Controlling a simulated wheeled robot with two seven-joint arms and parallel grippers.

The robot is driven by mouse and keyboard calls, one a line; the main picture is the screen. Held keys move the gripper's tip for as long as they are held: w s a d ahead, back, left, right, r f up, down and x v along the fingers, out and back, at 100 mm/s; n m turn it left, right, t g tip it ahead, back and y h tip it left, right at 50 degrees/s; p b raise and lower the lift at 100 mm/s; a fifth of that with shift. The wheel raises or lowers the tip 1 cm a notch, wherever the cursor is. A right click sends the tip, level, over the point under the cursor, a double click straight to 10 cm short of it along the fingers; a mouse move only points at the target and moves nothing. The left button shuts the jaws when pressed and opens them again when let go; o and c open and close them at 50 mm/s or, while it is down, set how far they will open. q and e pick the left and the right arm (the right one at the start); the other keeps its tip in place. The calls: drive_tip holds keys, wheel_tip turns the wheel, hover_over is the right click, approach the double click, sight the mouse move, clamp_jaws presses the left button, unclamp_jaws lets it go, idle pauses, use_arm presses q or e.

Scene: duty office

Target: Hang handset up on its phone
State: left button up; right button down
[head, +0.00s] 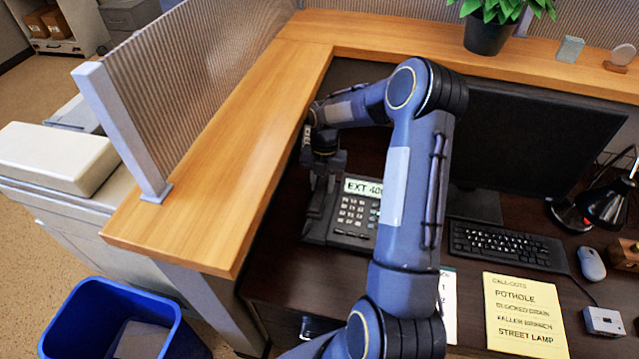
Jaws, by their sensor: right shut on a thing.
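The desk phone (358,212) sits on the dark desk at the left, below the wooden ledge. Its keypad and a display reading "EXT 40" show; my right arm covers its right edge. My right gripper (323,188) points down over the phone's left side, at the cradle. It is shut on the dark handset (316,226), which lies lengthwise along that side. The gripper hides part of the handset, and I cannot tell whether it touches the cradle. My left gripper is not in view.
A monitor (545,130), keyboard (505,246), mouse (591,264), black lamp (607,203) and yellow call-outs sheet (524,314) are to the right. The raised wooden ledge (225,165) borders the desk at left and back. A blue bin (185,335) stands on the floor.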

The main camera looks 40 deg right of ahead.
drive_tip(key=shift+w+d, duration=0.1)
drive_tip(key=shift+f+b, duration=0.55)
drive_tip(key=shift+f, duration=0.15)
drive_tip(key=shift+f+b, duration=1.75)
drive_tip(key=shift+f, duration=0.9)
drive_tip(key=shift+f+b, duration=0.3)
drive_tip(key=c, duration=0.9)
unclamp_jaws()
drive_tip(key=shift+c, duration=0.2)
drive_tip(key=shift+r, duration=0.15)
drive_tip(key=shift+r+p, duration=2.75)
drive_tip(key=shift+r, duration=1.15)
